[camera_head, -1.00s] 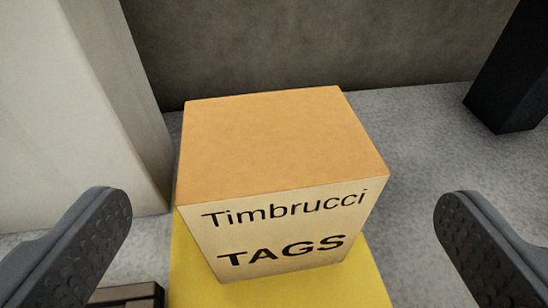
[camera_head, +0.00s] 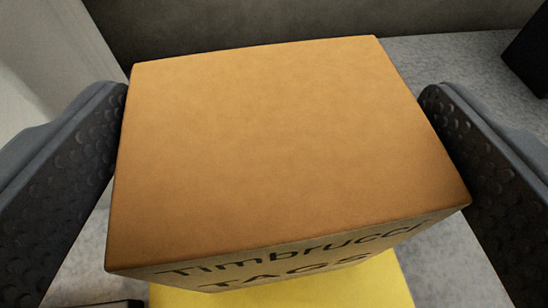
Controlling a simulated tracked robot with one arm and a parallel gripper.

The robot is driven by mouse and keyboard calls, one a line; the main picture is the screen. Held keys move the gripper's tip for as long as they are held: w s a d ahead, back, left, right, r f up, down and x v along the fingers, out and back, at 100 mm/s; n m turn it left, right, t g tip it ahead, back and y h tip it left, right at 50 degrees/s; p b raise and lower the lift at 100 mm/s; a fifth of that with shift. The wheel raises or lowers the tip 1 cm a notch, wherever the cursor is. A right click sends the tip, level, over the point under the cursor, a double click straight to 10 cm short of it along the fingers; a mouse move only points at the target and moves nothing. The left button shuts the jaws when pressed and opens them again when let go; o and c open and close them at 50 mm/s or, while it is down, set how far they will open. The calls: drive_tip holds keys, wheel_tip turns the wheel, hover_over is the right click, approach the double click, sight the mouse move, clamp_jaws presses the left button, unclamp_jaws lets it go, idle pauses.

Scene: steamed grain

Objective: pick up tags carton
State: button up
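The tags carton (camera_head: 280,150) is an orange-brown box with "Timbrucci TAGS" printed on its near face. It fills the middle of the view and sits on a yellow surface (camera_head: 300,290). My gripper (camera_head: 275,105) has its two dark, dimpled fingers apart, one on each side of the carton. The left finger is very close to the carton's left side and the right finger is close to its right side. I cannot tell whether either finger touches it. The lower part of the carton's sides is hidden.
A pale block or column (camera_head: 50,60) stands at the back left. A black object (camera_head: 528,55) stands on the grey floor (camera_head: 455,65) at the back right. A grey wall (camera_head: 250,18) runs behind the carton. A dark object (camera_head: 110,303) shows at the lower left.

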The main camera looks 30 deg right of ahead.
drive_tip(key=c, duration=0.9)
drive_tip(key=shift+c, duration=0.2)
